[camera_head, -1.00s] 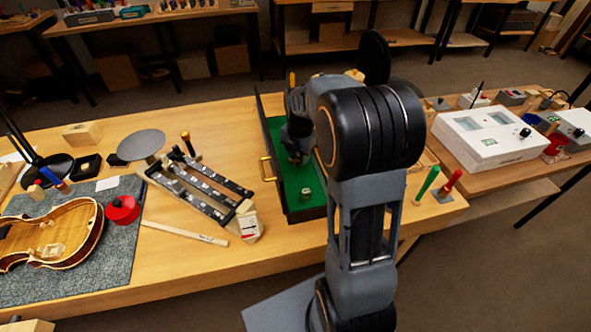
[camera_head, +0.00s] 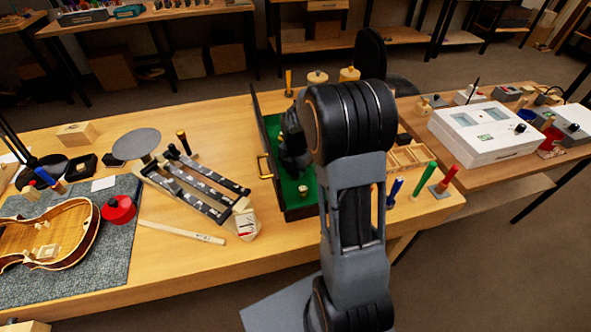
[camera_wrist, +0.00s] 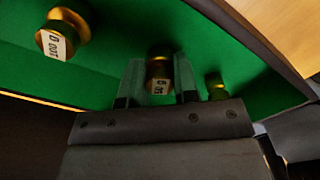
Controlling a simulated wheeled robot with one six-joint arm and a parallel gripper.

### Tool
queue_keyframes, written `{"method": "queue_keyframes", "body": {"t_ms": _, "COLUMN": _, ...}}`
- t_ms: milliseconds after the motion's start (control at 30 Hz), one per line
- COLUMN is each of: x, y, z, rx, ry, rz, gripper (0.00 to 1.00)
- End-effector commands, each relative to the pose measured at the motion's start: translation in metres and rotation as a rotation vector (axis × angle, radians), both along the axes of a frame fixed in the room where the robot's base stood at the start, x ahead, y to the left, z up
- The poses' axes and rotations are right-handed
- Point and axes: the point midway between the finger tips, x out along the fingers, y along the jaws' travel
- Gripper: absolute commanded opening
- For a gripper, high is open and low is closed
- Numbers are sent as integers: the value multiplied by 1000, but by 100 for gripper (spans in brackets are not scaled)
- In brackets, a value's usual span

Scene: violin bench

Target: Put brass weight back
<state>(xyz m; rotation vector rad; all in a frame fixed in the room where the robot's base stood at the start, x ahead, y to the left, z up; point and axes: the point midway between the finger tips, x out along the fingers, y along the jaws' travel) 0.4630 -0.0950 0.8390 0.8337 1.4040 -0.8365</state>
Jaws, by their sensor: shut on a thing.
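My gripper (camera_wrist: 158,85) is shut on a brass weight (camera_wrist: 158,72), a small gold knobbed cylinder with a white label, held between the two pale fingers. It is over the green lining of a shallow case (camera_wrist: 115,65); I cannot tell whether the weight touches the lining. A larger brass weight (camera_wrist: 62,34) with a white label stands to the left in the wrist view, and a smaller one (camera_wrist: 217,90) is close to the right finger. In the head view the green-lined case (camera_head: 300,213) is on the bench, and a small brass weight (camera_head: 303,191) shows near its front. My arm hides the held weight there.
The case's raised dark side with a brass handle (camera_head: 264,167) is left of my gripper. A black-railed rack (camera_head: 195,185) stands farther left. A wooden compartment tray (camera_head: 410,158) and coloured-handled tools (camera_head: 425,181) are on the right. Bare bench lies in front.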

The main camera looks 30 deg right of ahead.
Motion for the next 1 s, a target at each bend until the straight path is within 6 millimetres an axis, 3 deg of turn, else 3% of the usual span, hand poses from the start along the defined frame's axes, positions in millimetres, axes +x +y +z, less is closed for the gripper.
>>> {"method": "queue_keyframes", "body": {"t_ms": 100, "x": 0, "y": 0, "z": -4, "rx": 0, "ry": 0, "rz": 0, "gripper": 1}}
{"method": "queue_keyframes", "body": {"t_ms": 133, "x": 0, "y": 0, "z": -3, "rx": 0, "ry": 0, "rz": 0, "gripper": 30}}
{"method": "queue_keyframes", "body": {"t_ms": 367, "x": 0, "y": 0, "z": -3, "rx": 0, "ry": 0, "rz": 0, "gripper": 52}}
{"method": "queue_keyframes", "body": {"t_ms": 733, "x": 0, "y": 0, "z": 6, "rx": 0, "ry": -1, "rz": 0, "gripper": 53}}
{"method": "queue_keyframes", "body": {"t_ms": 1000, "x": 1, "y": 0, "z": 54, "rx": -1, "ry": -5, "rz": 0, "gripper": 53}}
